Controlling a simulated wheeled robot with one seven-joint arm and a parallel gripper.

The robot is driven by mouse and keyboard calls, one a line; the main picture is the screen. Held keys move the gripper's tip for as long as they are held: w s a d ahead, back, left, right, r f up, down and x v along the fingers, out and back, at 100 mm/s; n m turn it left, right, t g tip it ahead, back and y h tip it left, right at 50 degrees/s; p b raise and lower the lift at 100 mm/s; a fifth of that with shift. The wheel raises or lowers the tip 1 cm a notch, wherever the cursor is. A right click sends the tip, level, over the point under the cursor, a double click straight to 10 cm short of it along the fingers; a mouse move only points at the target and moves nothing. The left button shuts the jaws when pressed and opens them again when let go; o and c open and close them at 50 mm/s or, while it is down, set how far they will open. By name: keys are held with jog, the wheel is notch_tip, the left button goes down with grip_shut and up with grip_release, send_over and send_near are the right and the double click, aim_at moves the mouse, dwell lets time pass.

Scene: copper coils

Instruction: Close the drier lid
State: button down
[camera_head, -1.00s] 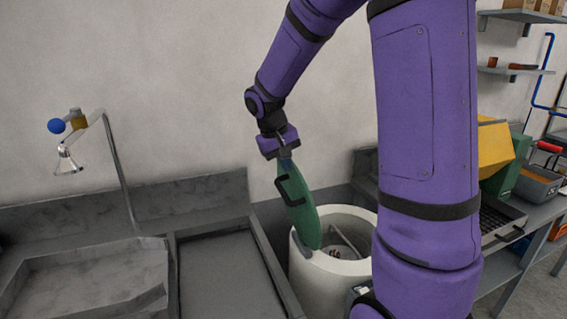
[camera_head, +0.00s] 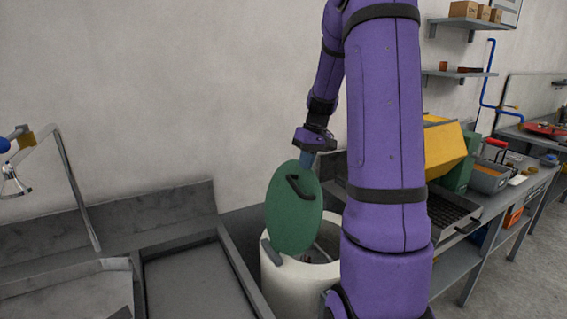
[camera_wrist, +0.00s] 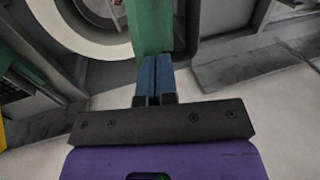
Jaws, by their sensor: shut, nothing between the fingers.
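The drier (camera_head: 297,289) is a white round tub with an open top, standing right of the sink counter. Its green lid (camera_head: 285,215) is tilted up on the left side of the rim, its black handle facing the camera. My gripper (camera_head: 306,158) is at the lid's upper right edge, partly behind it. In the wrist view my gripper (camera_wrist: 155,72) has its blue fingers shut with nothing between them, their tips close to or against the green lid (camera_wrist: 150,25). I cannot tell whether they touch. The drier's white rim (camera_wrist: 72,32) shows at upper left there.
A grey sink counter (camera_head: 195,275) lies left of the drier. A workbench with a yellow machine (camera_head: 442,150) and an orange-and-grey bin (camera_head: 489,177) stands to the right. The wall is close behind. My arm hides part of the drier's right side.

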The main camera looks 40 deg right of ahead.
jog(key=s+d+f+t+y, duration=0.1)
jog(key=s+d+f+y, duration=0.2)
jog(key=d+f, duration=0.7)
jog(key=s+d+f+t+y, duration=0.1)
jog(key=s+d+f+y, duration=0.2)
jog(key=d+f, duration=0.7)
notch_tip(320, 180, down, 2)
jog(key=shift+d+y, duration=0.3)
jog(key=shift+y, duration=0.5)
jog(key=shift+r, duration=0.1)
